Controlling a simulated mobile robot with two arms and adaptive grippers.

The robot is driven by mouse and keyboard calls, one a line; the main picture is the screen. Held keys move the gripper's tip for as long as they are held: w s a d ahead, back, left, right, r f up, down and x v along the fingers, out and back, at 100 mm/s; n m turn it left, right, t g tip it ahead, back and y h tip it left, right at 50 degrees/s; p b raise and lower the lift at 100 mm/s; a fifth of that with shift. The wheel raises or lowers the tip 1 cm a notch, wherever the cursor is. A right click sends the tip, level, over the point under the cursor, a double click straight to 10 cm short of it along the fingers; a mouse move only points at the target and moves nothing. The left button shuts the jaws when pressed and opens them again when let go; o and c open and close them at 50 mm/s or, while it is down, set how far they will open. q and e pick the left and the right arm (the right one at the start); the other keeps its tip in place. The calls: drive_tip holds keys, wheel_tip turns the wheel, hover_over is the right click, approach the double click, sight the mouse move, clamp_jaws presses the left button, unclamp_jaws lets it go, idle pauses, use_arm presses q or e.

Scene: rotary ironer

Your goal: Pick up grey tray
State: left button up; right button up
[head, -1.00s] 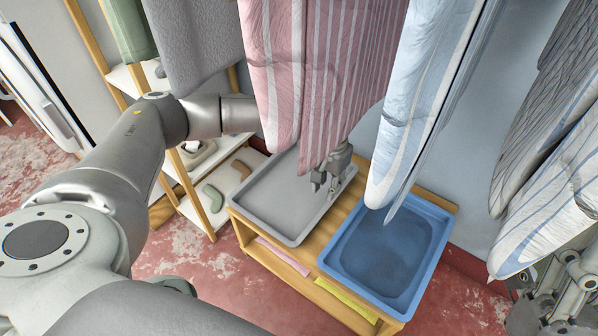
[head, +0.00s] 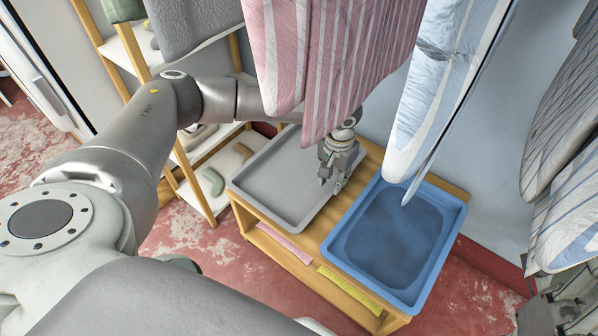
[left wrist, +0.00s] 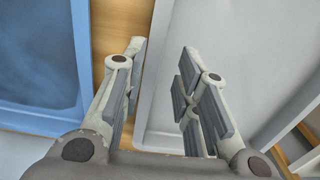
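The grey tray (head: 272,188) is a shallow rectangular tray lying flat on a wooden stand. My left gripper (head: 332,178) reaches in from the left and hangs at the tray's right rim, on the side facing the blue tray. In the left wrist view my left gripper (left wrist: 160,78) is open. The near rim of the grey tray (left wrist: 152,110) runs between its spread fingers, with one finger over the inside and the other over the wooden gap. I cannot tell whether the fingers touch it. A grey part at the lower right edge is perhaps my right gripper (head: 560,312), mostly cut off.
A blue tray (head: 345,262) sits right beside the grey one on the same stand (head: 262,228). Striped pink cloth (head: 345,60) and pale blue cloth (head: 445,90) hang above the trays. A wooden shelf (head: 160,110) stands at left. Red floor lies in front.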

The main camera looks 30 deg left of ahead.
use_arm(q)
drive_tip(key=shift+f+b, duration=0.6)
drive_tip(key=shift+f, duration=0.85)
clamp_jaws()
